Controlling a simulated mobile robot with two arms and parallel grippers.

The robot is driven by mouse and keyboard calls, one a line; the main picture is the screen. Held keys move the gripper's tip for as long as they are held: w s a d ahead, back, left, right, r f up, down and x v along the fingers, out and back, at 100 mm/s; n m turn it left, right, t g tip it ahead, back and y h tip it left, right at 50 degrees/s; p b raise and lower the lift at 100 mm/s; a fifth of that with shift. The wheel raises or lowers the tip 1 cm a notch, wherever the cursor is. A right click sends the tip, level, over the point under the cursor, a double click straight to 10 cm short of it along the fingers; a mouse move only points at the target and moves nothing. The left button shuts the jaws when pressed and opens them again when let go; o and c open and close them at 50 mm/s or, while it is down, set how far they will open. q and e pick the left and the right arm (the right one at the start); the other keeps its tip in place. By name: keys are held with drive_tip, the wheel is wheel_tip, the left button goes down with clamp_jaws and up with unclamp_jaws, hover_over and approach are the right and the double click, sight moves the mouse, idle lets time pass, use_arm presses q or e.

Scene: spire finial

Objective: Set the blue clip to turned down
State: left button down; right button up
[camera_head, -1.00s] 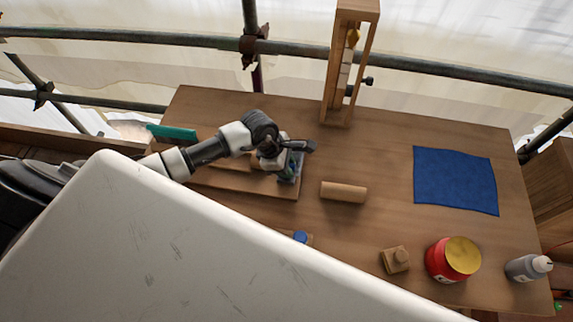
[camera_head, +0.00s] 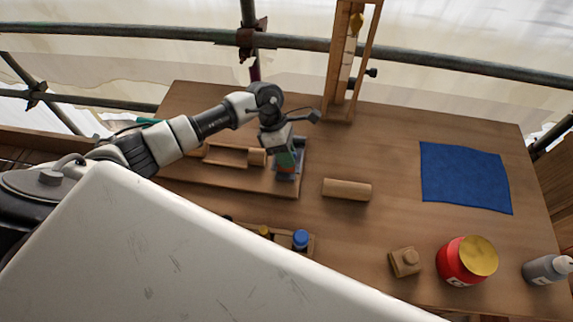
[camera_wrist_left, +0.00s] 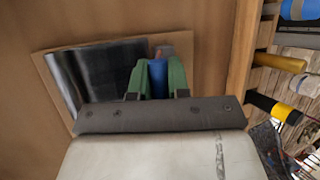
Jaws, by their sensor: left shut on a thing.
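The blue clip (camera_head: 287,177) is at the right end of a wooden board on the workbench. My left gripper (camera_head: 286,165) comes down over it from above and hides most of it. In the left wrist view the two green fingers of my left gripper (camera_wrist_left: 163,78) are shut on the blue clip (camera_wrist_left: 157,68), which shows as a blue block between them. The clip's exact angle cannot be told. My right gripper is not in view.
A wooden cylinder (camera_head: 347,190) lies right of the board. A rack with a blue-capped bottle (camera_head: 300,239) is in front. A red jar (camera_head: 462,264), a grey bottle (camera_head: 546,270) and a blue cloth (camera_head: 465,178) are at right. A wooden frame (camera_head: 345,75) stands behind.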

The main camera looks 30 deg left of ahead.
use_arm(q)
drive_tip(key=g+b, duration=0.1)
drive_tip(key=b, duration=0.1)
drive_tip(key=shift+w+a+f+g+h+b, duration=0.1)
drive_tip(key=shift+w+f+g+h+b, duration=0.2)
drive_tip(key=shift+w+f, duration=0.1)
drive_tip(key=shift+r+n+g+b, duration=0.1)
drive_tip(key=shift+n+g+b, duration=0.2)
drive_tip(key=shift+b, duration=0.25)
drive_tip(key=c, duration=1.1)
unclamp_jaws()
drive_tip(key=shift+w+a, duration=0.1)
